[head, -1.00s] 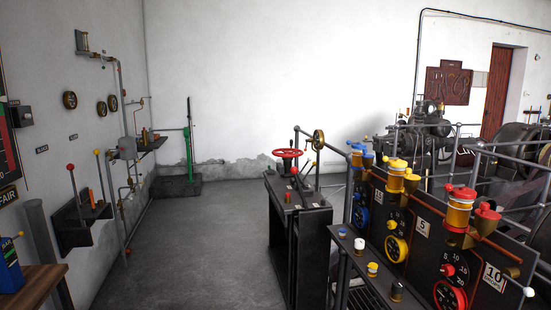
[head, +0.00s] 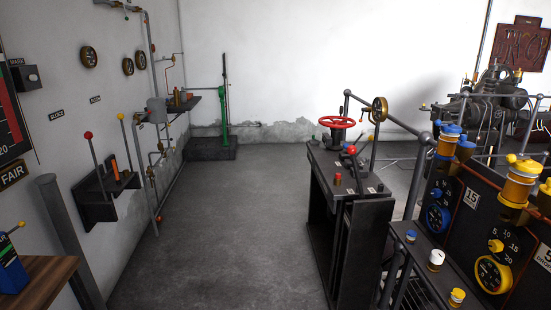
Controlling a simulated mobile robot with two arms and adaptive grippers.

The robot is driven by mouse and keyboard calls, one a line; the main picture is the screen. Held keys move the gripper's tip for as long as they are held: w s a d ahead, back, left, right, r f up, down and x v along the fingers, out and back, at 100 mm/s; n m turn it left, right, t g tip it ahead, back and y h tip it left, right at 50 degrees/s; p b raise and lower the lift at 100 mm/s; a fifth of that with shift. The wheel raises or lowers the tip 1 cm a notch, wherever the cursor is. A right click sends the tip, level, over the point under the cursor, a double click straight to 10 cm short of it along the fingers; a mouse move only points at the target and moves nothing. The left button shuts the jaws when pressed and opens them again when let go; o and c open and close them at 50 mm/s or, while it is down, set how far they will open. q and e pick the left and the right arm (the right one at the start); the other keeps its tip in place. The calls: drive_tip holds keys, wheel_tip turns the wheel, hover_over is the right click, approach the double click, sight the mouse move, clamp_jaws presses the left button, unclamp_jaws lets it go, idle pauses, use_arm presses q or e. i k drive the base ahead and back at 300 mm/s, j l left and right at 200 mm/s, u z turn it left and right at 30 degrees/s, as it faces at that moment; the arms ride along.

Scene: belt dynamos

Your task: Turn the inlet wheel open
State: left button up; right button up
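A red handwheel (head: 337,122) sits on top of a dark control stand (head: 346,205), right of the middle in the head view. It lies roughly flat on a short dark post. A brass-coloured wheel (head: 379,109) stands upright just behind it to the right, beside a slanting rail. I see no label that tells which of these is the inlet wheel. A lever with a red knob (head: 352,150) rises from the stand near the red handwheel. Neither of my grippers shows in the view.
Open grey floor (head: 230,220) lies left of the stand. Levers on a wall bracket (head: 100,195) and pipes line the left wall. A wooden table (head: 45,280) is at the lower left. A panel with coloured oilers (head: 470,225) and rails block the right.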

sight(337, 118)
drive_tip(key=i, duration=1.7)
drive_tip(key=i+j, duration=0.15)
drive_tip(key=i, duration=1.55)
